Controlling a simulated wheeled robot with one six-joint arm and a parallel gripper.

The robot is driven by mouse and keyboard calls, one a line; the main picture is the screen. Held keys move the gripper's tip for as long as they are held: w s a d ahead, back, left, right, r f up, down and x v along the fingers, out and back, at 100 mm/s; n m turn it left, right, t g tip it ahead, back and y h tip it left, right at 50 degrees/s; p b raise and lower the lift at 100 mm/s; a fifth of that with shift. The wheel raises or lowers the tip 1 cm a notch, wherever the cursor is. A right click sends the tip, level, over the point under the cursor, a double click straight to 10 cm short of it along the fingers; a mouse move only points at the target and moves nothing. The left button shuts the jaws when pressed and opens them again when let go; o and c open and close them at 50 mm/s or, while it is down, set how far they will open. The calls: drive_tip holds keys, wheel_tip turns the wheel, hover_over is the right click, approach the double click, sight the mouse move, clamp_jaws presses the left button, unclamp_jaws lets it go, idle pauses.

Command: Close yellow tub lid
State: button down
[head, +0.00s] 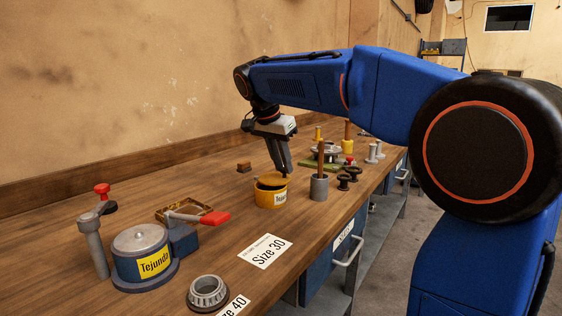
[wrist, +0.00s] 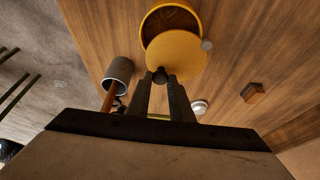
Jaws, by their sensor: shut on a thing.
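The yellow tub (head: 265,200) stands upright on the wooden workbench, with a white label on its front. It also shows in the wrist view (wrist: 148,27) as a round rim with a dark inside. Its yellow lid (wrist: 177,55) is a flat disc that overlaps part of the opening and leaves the far part of it uncovered. My gripper (wrist: 160,78) is shut on the small dark knob (wrist: 160,74) at the lid's near edge. In the head view my gripper (head: 283,174) reaches down over the tub. I cannot tell how far the lid is tilted.
A grey cup (head: 319,188) with a brown handle stands close right of the tub. Dark spools (head: 344,183) stand beyond it. A small brown block (head: 244,166) lies behind left. A blue Tejunda pot (head: 141,257) and a red-handled clamp (head: 205,217) are at left.

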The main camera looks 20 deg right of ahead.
sight(287, 181)
drive_tip(key=s+m, duration=0.1)
drive_tip(key=a+m+g, duration=0.1)
drive_tip(key=m, duration=0.1)
drive_tip(key=s+m, duration=0.1)
drive_tip(key=shift+s+a+m+g+h, duration=0.25)
drive_tip(key=shift+s+m+g+h, duration=0.05)
drive_tip(key=shift+s+a+m+g, duration=0.35)
drive_tip(key=shift+s+a+m, duration=0.1)
drive_tip(key=shift+m, duration=0.45)
drive_tip(key=shift+s+a+m+g, duration=0.35)
drive_tip(key=shift+a+m, duration=0.1)
drive_tip(key=shift+m, duration=0.45)
drive_tip(key=c, duration=1.6)
unclamp_jaws()
drive_tip(key=shift+a, duration=0.1)
drive_tip(key=shift+v, duration=3.75)
